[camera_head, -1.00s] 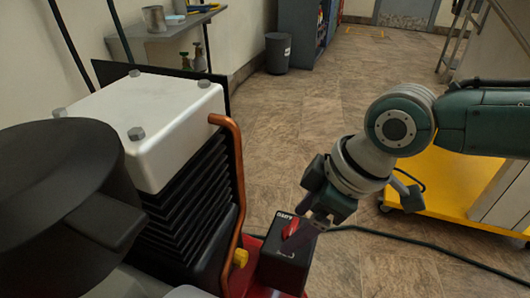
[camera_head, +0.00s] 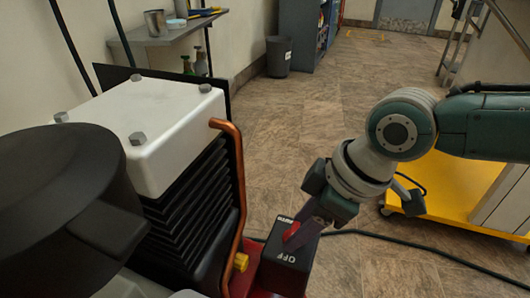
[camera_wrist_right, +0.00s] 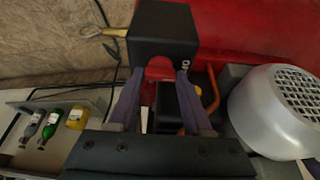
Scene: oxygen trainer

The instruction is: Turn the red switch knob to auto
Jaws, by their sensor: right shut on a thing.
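The red switch knob (camera_head: 291,231) sits on top of a black switch box (camera_head: 284,268) at the lower middle of the head view. An OFF label shows on the near side of the box top, and the AUTO label is partly hidden at the far side. My right gripper (camera_head: 304,231) reaches down from the right and is shut on the knob. In the right wrist view, its two fingers (camera_wrist_right: 158,76) flank the red knob (camera_wrist_right: 160,66) at the black box (camera_wrist_right: 161,32). The knob's exact pointing direction is hard to tell. My left gripper is not in view.
A copper pipe (camera_head: 239,180) and a yellow fitting (camera_head: 240,262) stand just left of the box, beside the black-finned, white-topped compressor block (camera_head: 150,125). A black cable (camera_head: 400,237) runs over the floor. A yellow cart (camera_head: 450,190) stands at right.

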